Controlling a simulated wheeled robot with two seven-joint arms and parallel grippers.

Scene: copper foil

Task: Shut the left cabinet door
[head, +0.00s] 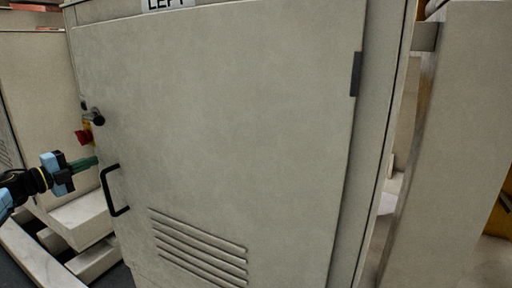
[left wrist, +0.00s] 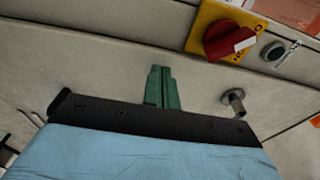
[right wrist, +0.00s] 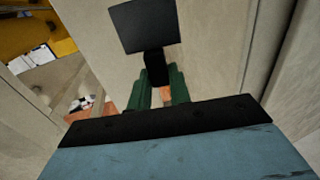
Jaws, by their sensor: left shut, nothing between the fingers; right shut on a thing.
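The left cabinet door (head: 230,130) is a large beige panel under a "LEFT" label (head: 168,4). It has a black handle (head: 114,191) at its left side, a vent at the bottom and a dark hinge (head: 355,74) at right. It looks closed or nearly so; I cannot tell if it is flush. My left gripper (head: 94,162) is shut and empty, just left of the handle; its green fingers (left wrist: 161,88) point at a beige surface in the left wrist view. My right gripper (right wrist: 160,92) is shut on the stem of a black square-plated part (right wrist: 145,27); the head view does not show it.
A red rotary switch (left wrist: 229,40) on a yellow plate (left wrist: 208,22) and a metal knob (left wrist: 234,103) are near my left fingers. Another beige panel (head: 455,140) stands at right, beyond a gap. Pale blocks (head: 82,218) lie on the lower left.

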